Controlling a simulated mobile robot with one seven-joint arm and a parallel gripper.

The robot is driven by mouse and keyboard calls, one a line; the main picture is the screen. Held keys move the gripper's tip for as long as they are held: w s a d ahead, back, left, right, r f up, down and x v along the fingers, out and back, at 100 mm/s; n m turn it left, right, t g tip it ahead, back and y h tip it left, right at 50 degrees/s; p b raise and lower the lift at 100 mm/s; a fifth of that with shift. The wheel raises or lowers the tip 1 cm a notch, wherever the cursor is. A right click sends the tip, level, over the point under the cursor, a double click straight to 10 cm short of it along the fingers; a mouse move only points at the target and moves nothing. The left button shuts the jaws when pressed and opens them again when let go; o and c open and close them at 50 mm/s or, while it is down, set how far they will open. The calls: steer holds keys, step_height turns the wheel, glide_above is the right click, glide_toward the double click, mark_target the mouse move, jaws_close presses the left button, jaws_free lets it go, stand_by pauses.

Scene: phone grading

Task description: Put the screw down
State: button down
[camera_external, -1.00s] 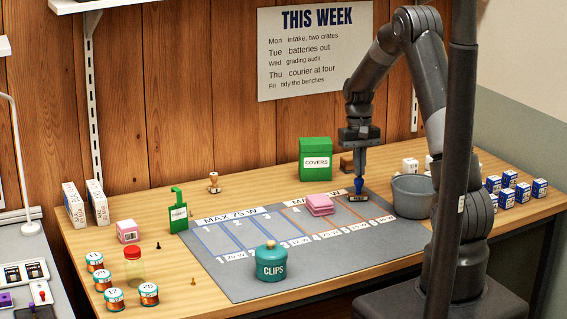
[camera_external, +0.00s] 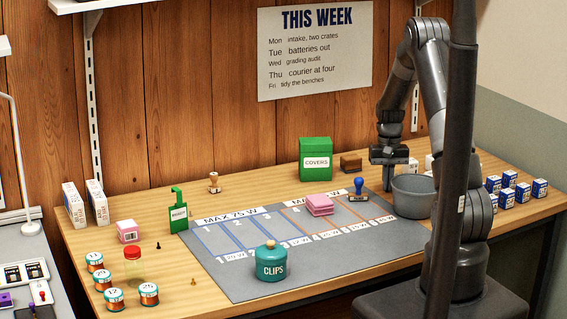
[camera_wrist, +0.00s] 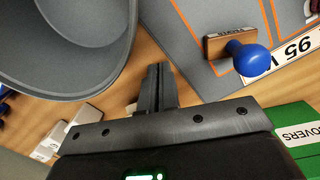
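My gripper (camera_external: 390,160) is above the back right of the bench, behind the grey bowl. In the wrist view its fingers (camera_wrist: 158,85) lie close together, apparently shut, with no screw visible between them. A small dark upright piece (camera_external: 158,245) and a small brass-coloured piece (camera_external: 193,282) stand at the front left of the bench, far from my gripper. They are too small to tell whether either is a screw.
The grey bowl (camera_external: 411,197) is close to my gripper; it also shows in the wrist view (camera_wrist: 60,75). A blue-handled stamp (camera_external: 359,187) stands on the grey mat (camera_external: 215,285). A green covers box (camera_external: 315,160) and several small boxes (camera_external: 507,180) are nearby.

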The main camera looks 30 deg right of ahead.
steer(key=shift+f, duration=1.05)
steer(key=c, duration=2.2)
jaws_free()
steer(key=shift+f, duration=0.15)
steer(key=c, duration=1.7)
jaws_free()
